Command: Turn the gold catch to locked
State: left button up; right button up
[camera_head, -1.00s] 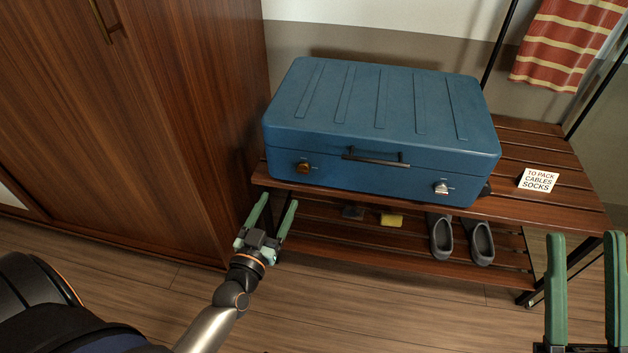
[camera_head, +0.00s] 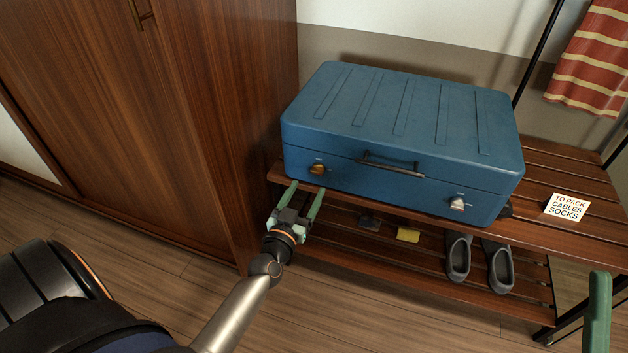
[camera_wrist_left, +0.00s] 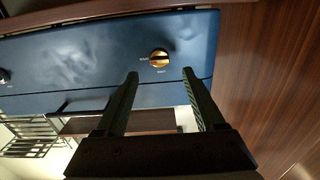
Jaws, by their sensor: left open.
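A blue suitcase (camera_head: 400,125) lies shut on the slatted wooden rack. The gold catch (camera_head: 318,169) is a round knob on the left of its front face; a silver catch (camera_head: 457,204) is on the right. In the left wrist view the gold catch (camera_wrist_left: 159,58) has a dark bar lying roughly level, with small labels beside and below it that are too small to read. My left gripper (camera_head: 303,186) is open and empty, just short of the gold catch and apart from it. Only one finger of my right gripper (camera_head: 598,312) shows, at the right edge.
The wooden wardrobe (camera_head: 215,110) stands close on the left of the suitcase. A white card (camera_head: 567,207) lies on the rack (camera_head: 535,225) at right. Grey shoes (camera_head: 458,256) and a yellow item (camera_head: 408,235) are on the lower shelf.

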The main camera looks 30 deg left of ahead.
aim_at(316, 173)
pick_arm(q)
jog(key=b+x, duration=0.1)
jog(key=x, duration=0.4)
jog(key=shift+w, duration=0.4)
grip_shut()
